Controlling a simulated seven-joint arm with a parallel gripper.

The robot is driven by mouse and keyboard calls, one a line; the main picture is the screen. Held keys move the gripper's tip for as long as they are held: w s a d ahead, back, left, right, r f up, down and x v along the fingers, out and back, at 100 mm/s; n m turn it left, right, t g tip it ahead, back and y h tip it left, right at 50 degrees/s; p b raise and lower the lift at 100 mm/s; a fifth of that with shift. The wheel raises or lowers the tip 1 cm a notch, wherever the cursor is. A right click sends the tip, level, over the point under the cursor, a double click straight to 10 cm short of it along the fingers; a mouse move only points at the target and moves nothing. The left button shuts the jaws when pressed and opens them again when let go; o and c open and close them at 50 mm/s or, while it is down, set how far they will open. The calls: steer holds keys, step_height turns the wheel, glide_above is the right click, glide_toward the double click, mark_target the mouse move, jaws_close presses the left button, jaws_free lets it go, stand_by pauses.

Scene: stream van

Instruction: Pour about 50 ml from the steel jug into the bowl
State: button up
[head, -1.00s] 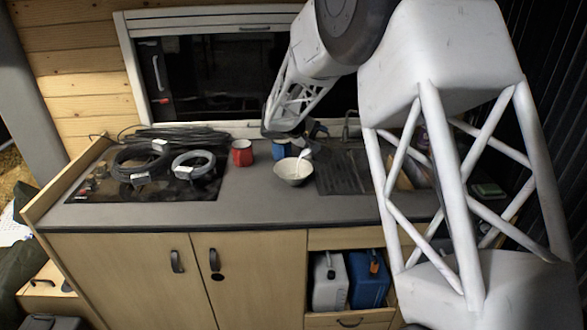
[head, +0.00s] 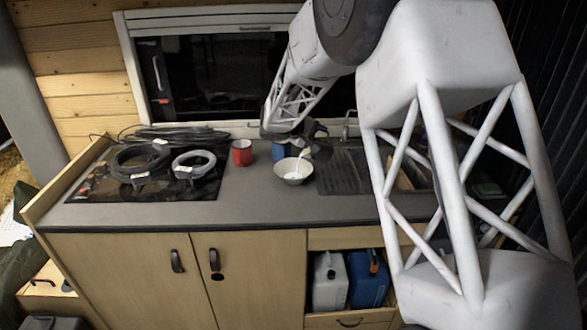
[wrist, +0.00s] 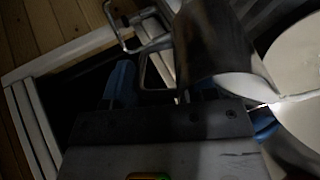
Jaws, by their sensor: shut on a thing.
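The steel jug (wrist: 212,45) is tipped in the wrist view, with white liquid at its lip. My gripper (head: 309,132) is shut on the jug, above and behind the bowl. The bowl (head: 283,174) stands upright on the worktop. A thin white stream (head: 301,159) falls from the jug into it. In the wrist view, the bowl (wrist: 286,150) fills the right edge, and the stream (wrist: 282,99) crosses over it from the jug. The jug is small and partly hidden by my gripper in the head view. The liquid level in the bowl is hard to judge.
A red mug (head: 242,153) stands left of the bowl, and a blue mug (head: 279,151) stands close behind it. Coiled hoses (head: 141,162) lie on the hob at the left. A dark ridged drainer (head: 342,174) is to the right. The worktop in front is clear.

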steer(key=shift+s+a+r+h, duration=0.1)
steer(key=shift+a+r+h, duration=0.15)
steer(key=shift+h, duration=0.15)
stand_by(0.8)
steer(key=shift+t, duration=0.3)
stand_by(0.3)
steer(key=shift+d, duration=0.1)
steer(key=shift+w+d+f+g+y, duration=0.25)
steer(key=shift+d+f+g+y, duration=0.2)
steer(key=shift+y, duration=0.35)
steer(key=shift+w+d+r+g+y, duration=0.2)
steer(key=shift+d+r+g+y, duration=0.1)
steer(key=shift+r+g+y, duration=0.25)
steer(key=shift+f+y, duration=0.15)
steer(key=shift+y, duration=0.2)
steer(key=shift+d+f, duration=0.1)
steer(key=shift+f, duration=0.05)
